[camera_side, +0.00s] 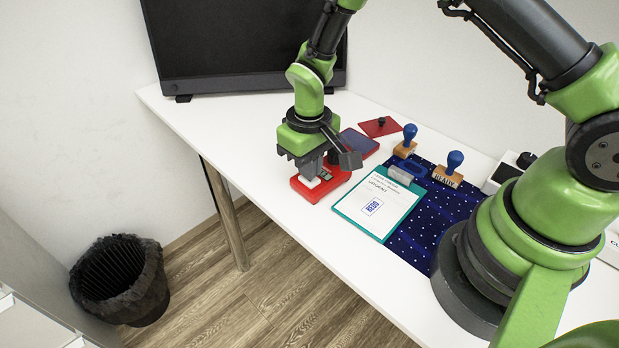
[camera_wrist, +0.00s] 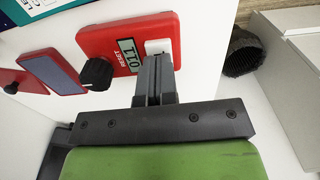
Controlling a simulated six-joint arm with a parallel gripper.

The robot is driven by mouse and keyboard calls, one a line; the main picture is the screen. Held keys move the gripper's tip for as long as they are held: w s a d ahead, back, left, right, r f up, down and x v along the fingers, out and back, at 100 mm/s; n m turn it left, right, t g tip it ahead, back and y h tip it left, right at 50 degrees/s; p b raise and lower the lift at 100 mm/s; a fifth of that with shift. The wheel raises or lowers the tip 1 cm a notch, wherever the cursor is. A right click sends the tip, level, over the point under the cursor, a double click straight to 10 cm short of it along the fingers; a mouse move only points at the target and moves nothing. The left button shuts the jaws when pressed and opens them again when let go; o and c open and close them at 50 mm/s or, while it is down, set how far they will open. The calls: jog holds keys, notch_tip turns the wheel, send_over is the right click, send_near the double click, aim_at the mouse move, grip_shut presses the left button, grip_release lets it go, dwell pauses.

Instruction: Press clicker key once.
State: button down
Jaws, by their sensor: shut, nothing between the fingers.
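The red clicker (camera_side: 339,181) lies on the white table under my gripper. In the wrist view the clicker (camera_wrist: 103,38) shows a small display (camera_wrist: 130,55) with digits, a RESET label, a black knob (camera_wrist: 96,74) and a white key (camera_wrist: 158,46). The white key also shows in the side view (camera_side: 311,182). My gripper (camera_side: 318,176) points down over the clicker with its fingers together and empty. In the wrist view the fingertips (camera_wrist: 157,62) are at the near edge of the white key and cover part of it. I cannot tell whether they touch it.
A teal clipboard (camera_side: 345,208) with a stamped paper lies on a dark blue dotted mat (camera_side: 420,222). Two blue-handled stamps (camera_side: 454,162) (camera_side: 409,134) stand behind it. A monitor (camera_side: 240,40) stands at the back.

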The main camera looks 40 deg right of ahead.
jog(key=shift+f, duration=0.5)
jog(key=shift+r, duration=4)
jog(key=shift+r, duration=1.3)
dwell(1.5)
jog(key=s+d+r+m+t+y, duration=0.15)
jog(key=s+r+t, duration=0.4)
jog(key=r, duration=0.85)
jog(key=s+d+r+m+t, duration=0.1)
jog(key=s+r+m, duration=0.1)
jog(key=s, duration=1)
jog(key=shift+s+d+r+t, duration=0.15)
jog(key=shift+s+r+t, duration=0.2)
jog(key=shift+r, duration=0.4)
